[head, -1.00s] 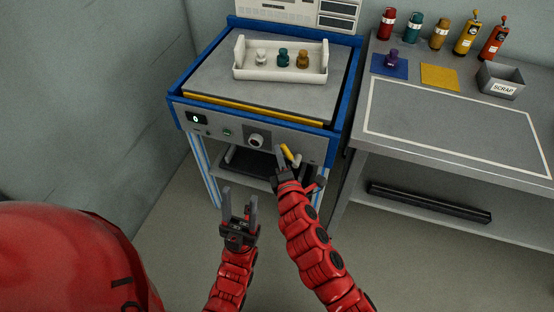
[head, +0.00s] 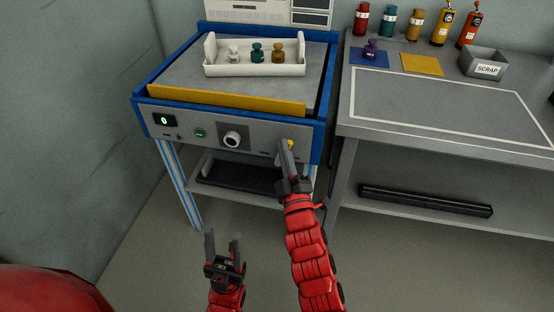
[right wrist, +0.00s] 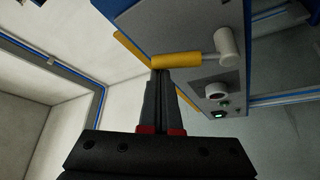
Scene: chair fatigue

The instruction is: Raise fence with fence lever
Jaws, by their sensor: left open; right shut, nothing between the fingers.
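The fence (head: 225,99) is a yellow bar standing up along the front edge of the machine's grey top in the head view. The fence lever (head: 291,144) is on the right of the front panel, its yellow grip partly hidden by my right gripper (head: 285,146). In the right wrist view the lever's yellow grip (right wrist: 177,60) lies across, joined to a grey pivot. My right gripper (right wrist: 160,76) is shut and empty, its fingertips against or just beside the grip; contact is unclear. My left gripper (head: 224,240) is open and empty, low in front of the machine.
A white tray (head: 218,71) with several small knobbed pieces sits on the machine top. The front panel has a display, green button and round knob (head: 232,139). A grey workbench (head: 440,100) with bottles, colored pads and a scrap bin (head: 484,63) stands right.

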